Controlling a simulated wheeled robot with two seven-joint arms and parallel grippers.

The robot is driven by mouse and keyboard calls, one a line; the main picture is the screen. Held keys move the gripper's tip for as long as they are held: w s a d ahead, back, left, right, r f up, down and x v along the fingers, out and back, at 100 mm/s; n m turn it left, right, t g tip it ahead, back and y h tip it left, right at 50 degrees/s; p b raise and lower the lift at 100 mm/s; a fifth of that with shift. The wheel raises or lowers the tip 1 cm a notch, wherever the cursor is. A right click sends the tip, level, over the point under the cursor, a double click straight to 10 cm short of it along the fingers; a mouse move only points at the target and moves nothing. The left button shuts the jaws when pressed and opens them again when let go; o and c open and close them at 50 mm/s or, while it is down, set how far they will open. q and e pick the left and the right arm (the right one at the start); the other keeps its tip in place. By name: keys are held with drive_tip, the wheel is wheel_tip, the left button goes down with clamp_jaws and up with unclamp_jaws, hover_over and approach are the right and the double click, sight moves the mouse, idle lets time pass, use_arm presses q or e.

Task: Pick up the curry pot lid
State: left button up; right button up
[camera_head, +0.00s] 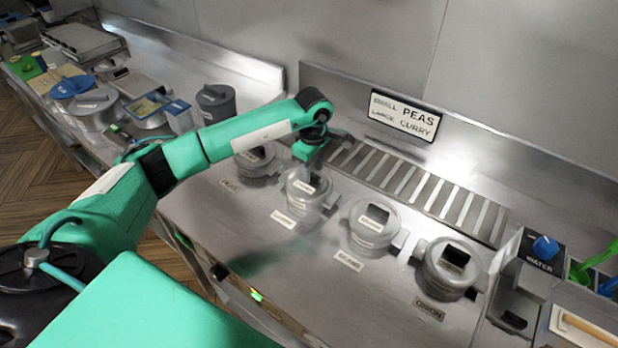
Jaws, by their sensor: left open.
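Several grey lidded pots stand in a row on the steel counter: a far left pot (257,163), a second pot (311,205), a third pot (372,228) and a right pot (449,268). Each lid has a raised dark handle and a small label. The labels are too small to read surely, so I cannot tell which is the curry pot. My left gripper (306,172) is open, pointing down just above the second pot's lid. Its fingers are hard to make out, and I cannot tell whether they touch the lid. My right gripper is not in view.
A slotted grate (410,187) runs behind the pots under a sign (404,115) reading PEAS and CURRY. A WATER unit (541,253) stands at right. More containers, including a dark lidded pot (216,102), crowd the left. The counter's front strip is mostly clear.

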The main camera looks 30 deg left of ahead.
use_arm(q)
drive_tip(key=shift+f, duration=0.65)
clamp_jaws()
drive_tip(key=shift+r, duration=0.1)
drive_tip(key=shift+r, duration=0.5)
wheel_tip(320, 180, up, 18)
drive_tip(key=b, duration=0.5)
wheel_tip(320, 180, up, 5)
drive_tip(key=p, duration=0.3)
hover_over(313, 174)
drive_tip(key=shift+r, duration=0.2)
